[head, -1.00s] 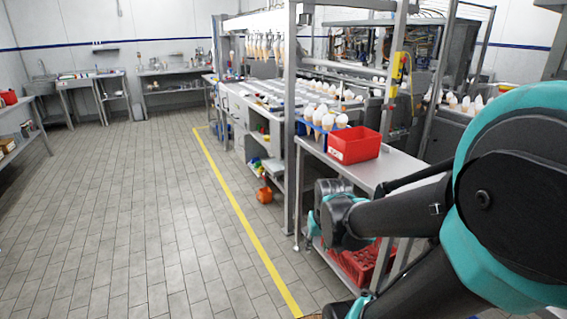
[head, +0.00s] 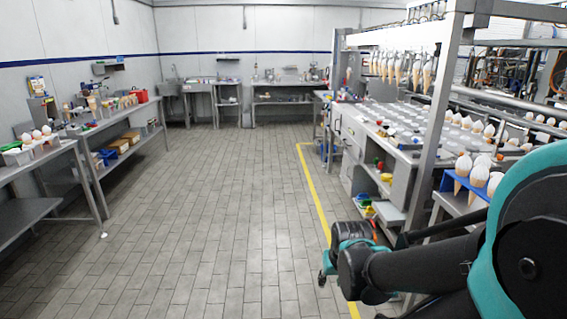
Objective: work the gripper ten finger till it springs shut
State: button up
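A row of cone grippers (head: 408,66) hangs from the upper bar of the machine at the right in the head view, with cones in them. They are far off and small, so I cannot tell which is gripper ten or whether its finger is open or shut. My gripper (head: 323,277) shows at the end of my dark and teal arm, low at the right of centre. It is well apart from the row, in front of the machine's side. Its fingers are too small and partly hidden to tell their state.
The tiled floor (head: 200,225) is open at centre and left. A yellow line (head: 316,195) runs along the machine. A blue holder with wrapped cones (head: 464,185) stands at right, close to my arm. Shelved tables (head: 105,125) line the left; sinks and benches stand at the back.

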aim_at(406, 70)
jog(key=i, duration=1.9)
jog(key=j+u, duration=0.05)
jog(key=j, duration=0.05)
